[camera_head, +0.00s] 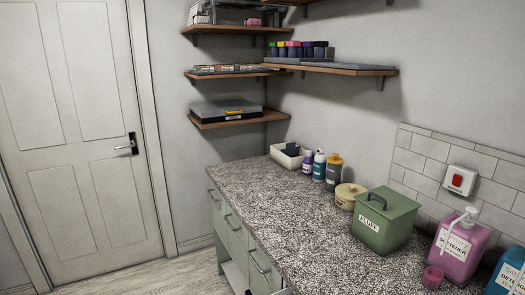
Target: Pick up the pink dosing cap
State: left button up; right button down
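The pink dosing cap (433,277) is a small pink cup on the speckled counter (290,220), near the lower right of the head view. It stands just in front of the pink softener jug (461,247), which has a white pump on top. Whether the cap touches the jug I cannot tell. Neither of my grippers is in view.
A green box labelled FLUFF (384,224) stands left of the jug; a blue container (508,272) is at the right edge. A tan round pot (349,196), several bottles (319,166) and a white bin (290,156) stand farther back. The counter's front left is clear.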

aim_at(432, 278)
jog(key=z, duration=1.25)
jog(key=u, duration=1.4)
jog(key=i+j+z, duration=0.2)
jog(key=z, duration=0.15)
jog(key=i+j+z, duration=0.15)
jog(key=j+z, duration=0.15)
jog(key=i+j+z, duration=0.15)
jog(key=j+z, duration=0.2)
